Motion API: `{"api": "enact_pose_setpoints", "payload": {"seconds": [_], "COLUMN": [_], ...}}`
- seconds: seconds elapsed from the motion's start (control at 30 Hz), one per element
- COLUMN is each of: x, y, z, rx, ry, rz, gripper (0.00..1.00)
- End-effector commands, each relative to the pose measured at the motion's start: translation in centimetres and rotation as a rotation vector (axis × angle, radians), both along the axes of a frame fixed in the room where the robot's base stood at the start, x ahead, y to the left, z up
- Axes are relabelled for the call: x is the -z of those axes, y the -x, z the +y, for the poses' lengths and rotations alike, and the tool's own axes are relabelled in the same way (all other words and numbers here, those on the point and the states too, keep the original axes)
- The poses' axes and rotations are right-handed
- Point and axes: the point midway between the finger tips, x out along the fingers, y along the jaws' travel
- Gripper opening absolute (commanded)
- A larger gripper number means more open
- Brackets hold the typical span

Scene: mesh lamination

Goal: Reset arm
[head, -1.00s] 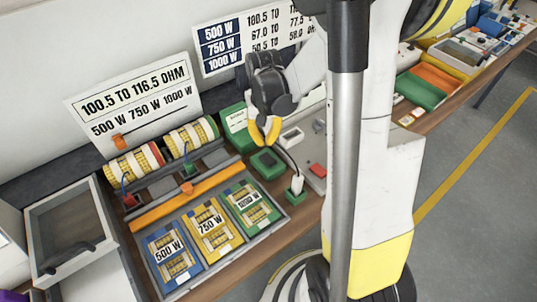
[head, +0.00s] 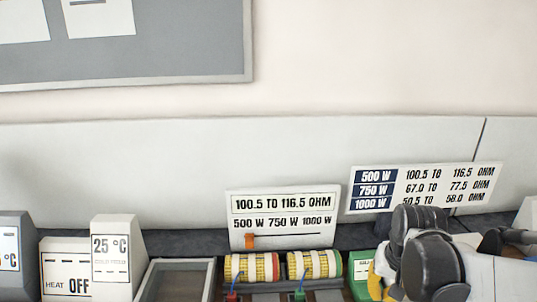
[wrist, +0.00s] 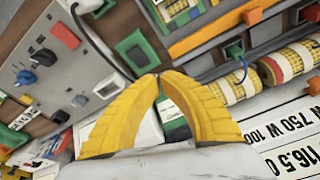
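My gripper (head: 380,284) is at the lower right of the head view, in front of the bench's back wall, with dark joints and yellow fingers. In the wrist view the two yellow fingers (wrist: 158,76) arch together and their tips meet, with nothing visible held between them. A green box with a white label (wrist: 174,118) shows through the gap behind the fingers. The same green box (head: 361,272) stands beside the gripper in the head view, partly cut off.
Two wire-wound coils (head: 252,267) (head: 315,264) sit below the resistance sign (head: 283,214). A wattage chart (head: 425,187) is behind my arm. A heater box (head: 66,271) and a 25 °C display (head: 111,258) stand left.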

Motion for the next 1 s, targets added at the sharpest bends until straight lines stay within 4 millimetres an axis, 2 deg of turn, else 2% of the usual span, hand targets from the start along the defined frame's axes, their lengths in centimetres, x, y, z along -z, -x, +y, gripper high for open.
{"api": "enact_pose_setpoints", "payload": {"seconds": [0.03,0.2,0.4,0.63,1.0], "x": [-0.8,-3.4,-4.6,-4.8,-4.8], "y": [1.1,4.0,7.2,8.6,8.7], "z": [1.2,4.4,7.2,8.4,8.4], "rx": [-0.035,-0.149,-0.257,-0.312,-0.314], "ry": [0.01,0.045,0.077,0.092,0.092], "rz": [-0.038,-0.182,-0.327,-0.404,-0.407], "gripper": [0.0,0.0,0.0,0.0,0.0]}}
